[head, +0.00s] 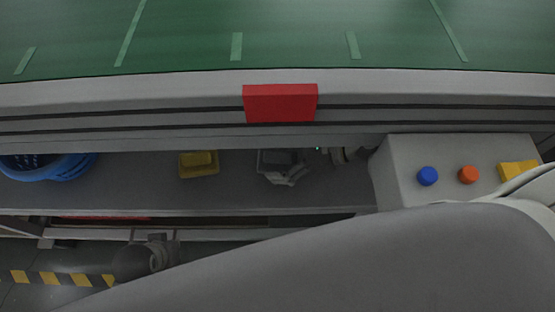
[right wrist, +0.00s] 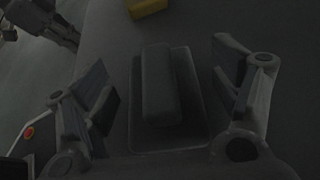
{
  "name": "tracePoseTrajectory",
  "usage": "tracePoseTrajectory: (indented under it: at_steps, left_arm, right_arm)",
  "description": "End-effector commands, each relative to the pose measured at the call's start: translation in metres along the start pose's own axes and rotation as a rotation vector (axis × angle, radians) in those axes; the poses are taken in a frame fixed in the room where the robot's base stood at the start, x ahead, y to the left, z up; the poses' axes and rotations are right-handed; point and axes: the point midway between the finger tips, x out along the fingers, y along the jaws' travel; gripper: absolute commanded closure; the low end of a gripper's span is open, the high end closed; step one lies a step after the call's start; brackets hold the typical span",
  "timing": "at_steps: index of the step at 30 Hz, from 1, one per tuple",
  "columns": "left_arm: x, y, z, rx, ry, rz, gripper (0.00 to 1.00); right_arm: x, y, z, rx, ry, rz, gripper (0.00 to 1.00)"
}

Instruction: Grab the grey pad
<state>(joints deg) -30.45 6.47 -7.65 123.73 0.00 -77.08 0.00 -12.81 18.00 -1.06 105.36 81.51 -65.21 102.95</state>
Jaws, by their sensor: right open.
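The grey pad (right wrist: 163,85) is a dark block with a raised bar along its middle, lying on the grey shelf. In the head view the pad (head: 278,158) is small and partly covered by the gripper. My right gripper (right wrist: 160,72) is open, with one finger on each side of the pad's raised bar and gaps between. It also shows in the head view (head: 283,168), over the pad. A dark part that looks like my left gripper (head: 158,250) is at the lower left; its jaws are unclear.
A yellow block (head: 199,164) lies left of the pad, and a blue basket (head: 60,168) is farther left. A red block (head: 280,103) is on the conveyor edge above the shelf. A control box (head: 400,180) with blue and orange buttons stands at right.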

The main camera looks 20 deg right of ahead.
Motion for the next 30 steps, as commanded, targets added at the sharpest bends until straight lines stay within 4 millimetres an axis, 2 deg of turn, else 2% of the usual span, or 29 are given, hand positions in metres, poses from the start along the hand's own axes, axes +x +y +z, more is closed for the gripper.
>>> tracePoseTrajectory:
  at_steps: [5, 6, 17, 30]
  left_arm:
    - [-0.0004, -0.0002, 0.0002, 0.000, -0.001, 0.000, 1.00]
    - [-0.0003, -0.0001, 0.0002, 0.000, -0.001, 0.000, 1.00]
    - [-0.0003, -0.0001, -0.0001, 0.000, 0.000, 0.000, 1.00]
    - [0.0011, -0.0001, -0.0012, 0.000, 0.005, 0.000, 1.00]
  right_arm:
    - [0.0001, -0.0001, 0.0001, 0.000, 0.000, 0.000, 0.17]
    - [0.0000, -0.0001, 0.0001, 0.000, 0.000, 0.000, 0.20]
    - [-0.0002, -0.0001, 0.0000, 0.000, 0.000, -0.001, 0.66]
    - [-0.0027, -0.0003, 0.0058, -0.002, 0.000, -0.001, 0.67]
